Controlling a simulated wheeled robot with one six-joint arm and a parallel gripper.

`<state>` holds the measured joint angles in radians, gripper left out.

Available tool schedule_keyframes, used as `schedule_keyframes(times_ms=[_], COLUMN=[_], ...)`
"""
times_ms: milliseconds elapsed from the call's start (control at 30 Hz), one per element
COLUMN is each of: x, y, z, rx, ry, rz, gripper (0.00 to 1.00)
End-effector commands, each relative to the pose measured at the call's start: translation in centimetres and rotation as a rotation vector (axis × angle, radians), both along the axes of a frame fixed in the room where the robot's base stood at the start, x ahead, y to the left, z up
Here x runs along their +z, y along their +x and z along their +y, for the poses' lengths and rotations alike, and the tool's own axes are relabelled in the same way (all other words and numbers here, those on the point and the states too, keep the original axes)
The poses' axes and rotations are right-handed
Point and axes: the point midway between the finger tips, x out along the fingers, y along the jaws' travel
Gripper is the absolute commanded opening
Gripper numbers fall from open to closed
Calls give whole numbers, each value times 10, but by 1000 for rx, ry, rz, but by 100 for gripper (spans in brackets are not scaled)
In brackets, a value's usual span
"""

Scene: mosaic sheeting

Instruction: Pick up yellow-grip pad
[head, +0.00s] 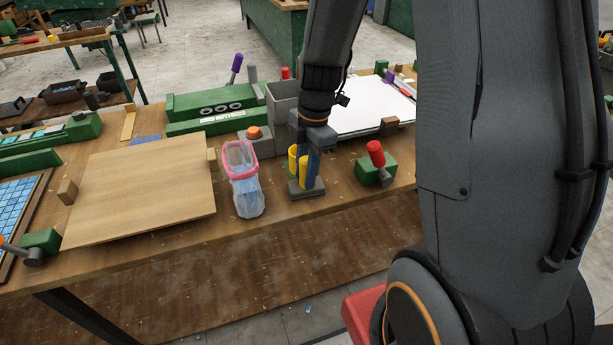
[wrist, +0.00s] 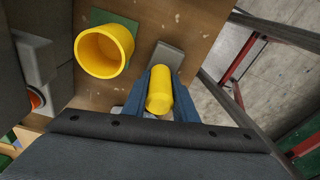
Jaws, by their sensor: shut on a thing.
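The yellow-grip pad has an upright yellow cylinder grip (head: 303,171) on a flat grey base (head: 306,189). My gripper (head: 309,165) points down over it, with its blue fingers on either side of the grip. In the wrist view the grip (wrist: 160,92) sits between the two fingertips (wrist: 160,82), and the grey base (wrist: 168,58) shows beyond them. The gripper is shut on the grip. The base appears at table level; I cannot tell whether it touches the table. A hollow yellow cup (wrist: 105,50) stands beside it on a green plate (wrist: 124,23).
A clear bin with a pink rim (head: 240,173) stands left of my gripper. A red-handled tool on a green block (head: 375,170) stands to the right. A wooden board (head: 140,190) lies left, and a white sheet (head: 372,105) lies behind. The table's front edge is close.

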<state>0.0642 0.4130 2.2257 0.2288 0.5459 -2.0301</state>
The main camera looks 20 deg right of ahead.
Motion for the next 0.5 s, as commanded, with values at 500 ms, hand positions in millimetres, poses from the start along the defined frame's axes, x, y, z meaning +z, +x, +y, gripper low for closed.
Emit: schedule_keyframes(times_ms=[500], x=[64], y=[2], z=[0], rx=[-1], ry=[-2], rz=[-7], gripper=[0])
